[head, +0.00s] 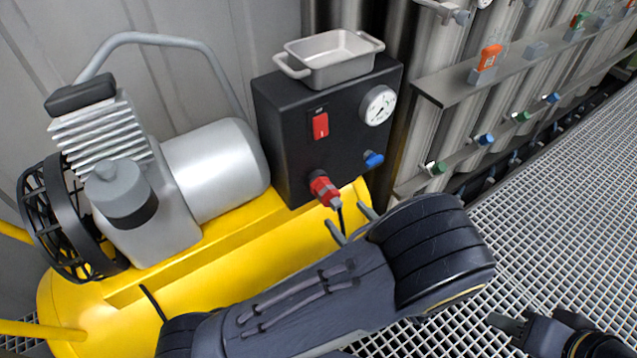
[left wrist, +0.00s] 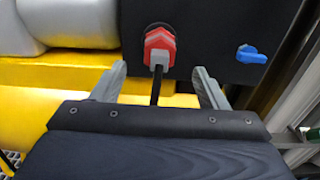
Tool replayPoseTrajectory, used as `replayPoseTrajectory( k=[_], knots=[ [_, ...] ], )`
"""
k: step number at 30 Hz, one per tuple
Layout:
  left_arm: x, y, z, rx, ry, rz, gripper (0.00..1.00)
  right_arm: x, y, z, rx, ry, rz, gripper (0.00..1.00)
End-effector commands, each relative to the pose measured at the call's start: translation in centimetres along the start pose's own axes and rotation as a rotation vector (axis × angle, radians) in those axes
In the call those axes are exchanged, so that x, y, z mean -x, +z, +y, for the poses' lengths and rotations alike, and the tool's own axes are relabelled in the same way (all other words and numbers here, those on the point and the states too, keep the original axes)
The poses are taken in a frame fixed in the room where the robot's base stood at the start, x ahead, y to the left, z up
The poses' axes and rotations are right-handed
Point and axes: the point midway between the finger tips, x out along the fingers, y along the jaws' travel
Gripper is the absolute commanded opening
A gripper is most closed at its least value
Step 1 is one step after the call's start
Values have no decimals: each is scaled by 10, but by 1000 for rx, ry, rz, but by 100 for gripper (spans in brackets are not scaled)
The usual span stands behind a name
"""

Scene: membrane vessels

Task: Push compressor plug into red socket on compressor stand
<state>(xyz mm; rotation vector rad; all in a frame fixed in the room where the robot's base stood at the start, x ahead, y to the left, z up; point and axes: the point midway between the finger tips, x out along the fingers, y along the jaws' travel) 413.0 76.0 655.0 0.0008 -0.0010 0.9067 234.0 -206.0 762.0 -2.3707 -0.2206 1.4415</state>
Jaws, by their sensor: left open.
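The compressor plug, red with a pale grey end (head: 325,190), sits at the red socket low on the front of the black control box (head: 285,140). In the left wrist view the plug (left wrist: 159,50) shows as a red hexagonal shape with a grey middle, and a black cable hangs from it. The depth of its seating cannot be told. My left gripper (head: 352,222) is open and empty, just below and in front of the plug. In the left wrist view its fingers (left wrist: 163,80) stand apart on either side of the cable. My right gripper (head: 508,325) shows partly at the lower right.
The box carries a red switch (head: 320,125), a gauge (head: 378,105), a blue valve handle (head: 373,159) and a metal tray (head: 332,66) on top. The yellow compressor tank (head: 240,255) lies below. A shelf (head: 450,88) with small valves stands at the right, above open grating.

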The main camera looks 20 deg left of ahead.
Motion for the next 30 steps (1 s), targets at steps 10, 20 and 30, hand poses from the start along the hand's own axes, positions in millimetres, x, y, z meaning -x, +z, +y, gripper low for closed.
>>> replayPoseTrajectory(
  k=[10, 20, 30],
  knots=[
    [-43, -1, 1, 1, 5, 0, 67, -4, 2, 2, 0, 0, 0, 34],
    [-80, 0, 1, 0, 4, 0, 67, -1, 0, 0, 0, 0, 0, 34],
    [-88, 0, 0, 0, 1, 1, 67, 0, 0, 0, 0, 0, 0, 34]
  ],
)
